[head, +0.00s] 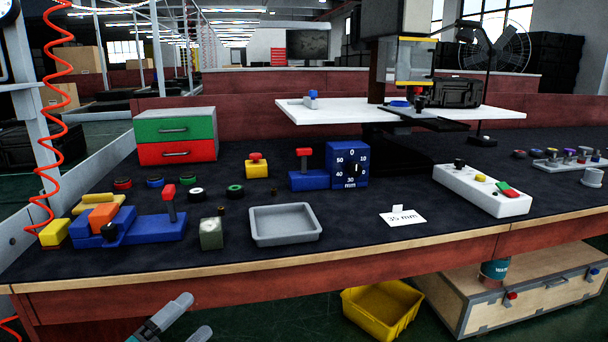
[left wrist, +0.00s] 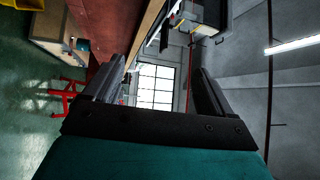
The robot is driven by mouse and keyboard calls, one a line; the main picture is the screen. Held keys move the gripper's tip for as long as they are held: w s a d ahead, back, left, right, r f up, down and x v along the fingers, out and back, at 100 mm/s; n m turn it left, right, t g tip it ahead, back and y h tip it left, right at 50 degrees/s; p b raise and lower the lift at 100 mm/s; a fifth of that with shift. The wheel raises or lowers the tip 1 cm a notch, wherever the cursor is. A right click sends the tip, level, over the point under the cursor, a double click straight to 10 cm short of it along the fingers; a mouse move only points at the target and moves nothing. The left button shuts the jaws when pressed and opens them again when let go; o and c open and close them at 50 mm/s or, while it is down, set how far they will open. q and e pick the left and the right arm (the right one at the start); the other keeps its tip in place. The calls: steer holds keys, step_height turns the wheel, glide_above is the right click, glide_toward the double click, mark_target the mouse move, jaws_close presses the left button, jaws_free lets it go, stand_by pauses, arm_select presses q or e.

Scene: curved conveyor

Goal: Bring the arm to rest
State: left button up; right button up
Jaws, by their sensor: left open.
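My left gripper (head: 197,313) shows at the bottom edge of the head view, left of centre. It is in front of the workbench (head: 252,275), below the level of its top, clear of all objects. Its two grey fingers stand apart with nothing between them. In the left wrist view the open fingers (left wrist: 155,82) frame only the far window and wall. The wrist view is turned on its side. My right gripper is in neither view.
On the bench stand a grey tray (head: 285,238), a blue clamp fixture (head: 155,230), a blue dial block (head: 347,165) and a white button box (head: 482,190). A yellow bin (head: 382,310) and a wooden crate (head: 520,285) stand below the bench front.

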arm_select(q)
steer(key=s+d+f+n+g+y, duration=0.35)
steer(key=s+f+n, duration=0.25)
steer(key=s+n, duration=0.3)
steer(key=s+d+f+n+g+y, duration=0.2)
steer(key=s+d+f+n+y, duration=0.25)
steer(key=s+n, duration=0.5)
steer(key=a+r+n+y+p, duration=0.1)
steer(key=a+r+p, duration=0.3)
steer(key=r+p, duration=0.8)
steer(key=s+n+p, duration=0.1)
steer(key=p, duration=0.6)
steer(key=shift+a+g+p, duration=0.15)
steer(key=shift+g+p, duration=0.2)
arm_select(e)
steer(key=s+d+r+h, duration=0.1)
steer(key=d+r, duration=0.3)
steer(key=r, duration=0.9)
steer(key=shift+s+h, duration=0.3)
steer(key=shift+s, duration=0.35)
arm_select(q)
steer(key=shift+w+f, duration=0.1)
